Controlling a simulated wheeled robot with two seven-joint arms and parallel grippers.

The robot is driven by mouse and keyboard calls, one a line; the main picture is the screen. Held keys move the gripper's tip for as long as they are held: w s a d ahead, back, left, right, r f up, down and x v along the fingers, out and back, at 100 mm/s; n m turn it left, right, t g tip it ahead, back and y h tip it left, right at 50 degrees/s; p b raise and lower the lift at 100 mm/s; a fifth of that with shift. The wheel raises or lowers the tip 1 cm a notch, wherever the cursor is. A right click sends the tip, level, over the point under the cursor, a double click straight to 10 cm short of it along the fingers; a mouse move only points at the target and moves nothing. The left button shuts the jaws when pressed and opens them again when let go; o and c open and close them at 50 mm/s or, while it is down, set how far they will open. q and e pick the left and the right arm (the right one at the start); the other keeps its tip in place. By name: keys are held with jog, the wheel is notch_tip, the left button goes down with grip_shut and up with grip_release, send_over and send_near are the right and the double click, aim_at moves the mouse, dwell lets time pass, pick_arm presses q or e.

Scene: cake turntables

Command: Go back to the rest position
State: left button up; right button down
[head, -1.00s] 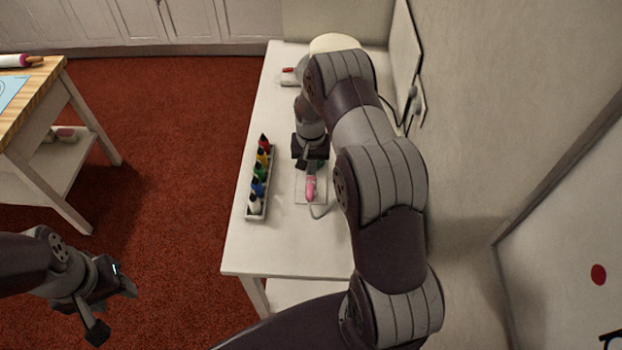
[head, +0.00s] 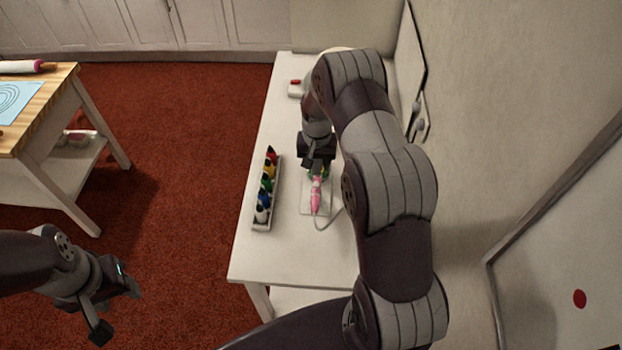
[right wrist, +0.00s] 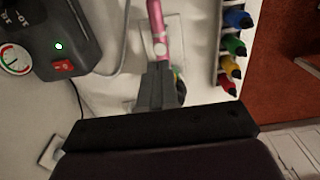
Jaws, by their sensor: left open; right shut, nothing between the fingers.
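My right gripper (head: 315,164) is over the white table (head: 262,255), just behind a pink pen-like tool (head: 316,197) that lies on a small pale tray. In the right wrist view my right gripper's fingers (right wrist: 158,88) are shut together at the near end of the pink tool (right wrist: 156,30), with nothing seen between them. I cannot tell whether they touch it. My left gripper (head: 118,308) is open and empty above the red carpet at lower left.
A rack (head: 263,218) of several coloured bottles stands left of the pink tool. A grey device with a gauge (right wrist: 55,35) shows in the right wrist view. A wooden-topped table (head: 55,95) stands at left. The wall (head: 480,120) is close on the right. Red carpet (head: 185,160) between the tables is clear.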

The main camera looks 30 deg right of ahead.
jog(key=shift+w, duration=0.1)
pick_arm(q)
notch_tip(320, 180, down, 8)
jog(key=b, duration=0.8)
pick_arm(e)
jog(key=s+a+r+n, duration=0.2)
jog(key=s+a, duration=0.2)
jog(key=s, duration=0.2)
jog(key=s+a+r+n+t, duration=0.1)
jog(key=s+a+r+n, duration=0.1)
jog(key=s, duration=0.5)
jog(key=s+a+r+n, duration=0.2)
jog(key=s+a+r, duration=0.2)
jog(key=s+a, duration=0.2)
jog(key=shift+s+r+n, duration=0.2)
jog(key=shift+s+n, duration=0.1)
jog(key=shift+s, duration=0.35)
pick_arm(q)
jog(key=shift+c, duration=0.4)
pick_arm(e)
jog(key=shift+w, duration=0.15)
pick_arm(q)
jog(key=shift+c, duration=0.3)
